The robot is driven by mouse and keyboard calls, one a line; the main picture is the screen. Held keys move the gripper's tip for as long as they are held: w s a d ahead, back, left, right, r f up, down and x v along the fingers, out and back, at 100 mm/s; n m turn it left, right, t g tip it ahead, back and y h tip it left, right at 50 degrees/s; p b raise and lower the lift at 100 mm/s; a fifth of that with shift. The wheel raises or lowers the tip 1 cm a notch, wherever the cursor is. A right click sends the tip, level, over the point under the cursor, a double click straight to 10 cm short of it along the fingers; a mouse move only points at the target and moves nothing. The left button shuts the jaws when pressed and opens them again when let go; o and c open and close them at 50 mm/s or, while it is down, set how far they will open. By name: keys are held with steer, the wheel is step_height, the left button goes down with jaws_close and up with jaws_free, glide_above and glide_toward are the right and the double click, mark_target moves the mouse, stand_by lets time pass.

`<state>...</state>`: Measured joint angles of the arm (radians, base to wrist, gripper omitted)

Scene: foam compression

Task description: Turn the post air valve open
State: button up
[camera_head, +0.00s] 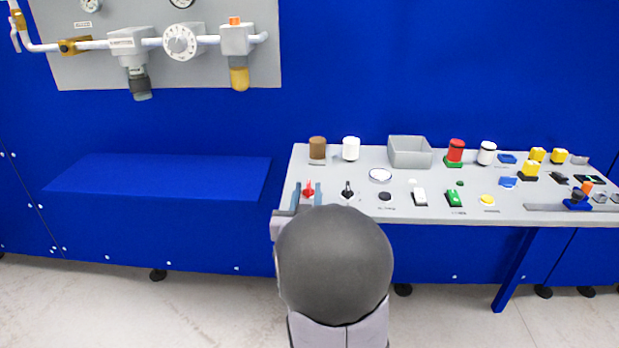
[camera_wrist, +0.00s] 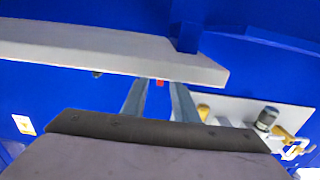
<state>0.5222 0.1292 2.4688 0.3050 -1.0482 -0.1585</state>
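A small red knob (camera_head: 308,188) stands on the left front of the grey console; no readable label shows whether it is the post air valve. My gripper (camera_head: 307,193) is at the console's left front, its two grey fingers apart on either side of the red knob in the head view. I cannot tell whether they touch it. In the wrist view my fingers (camera_wrist: 159,98) are apart, with a bit of red (camera_wrist: 159,82) between them at the panel edge. Brass valves (camera_head: 72,46) sit on the wall pipe, also seen in the wrist view (camera_wrist: 288,138).
The console (camera_head: 330,208) carries a black knob (camera_head: 347,190) just right of the red one, brown and white cylinders (camera_head: 317,149) behind, and a grey bin (camera_head: 409,152). A bare blue shelf (camera_head: 160,178) lies left. My arm hides part of the console's front edge.

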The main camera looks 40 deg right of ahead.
steer(key=shift+x, duration=3.5)
steer(key=shift+c, duration=0.4)
jaws_close()
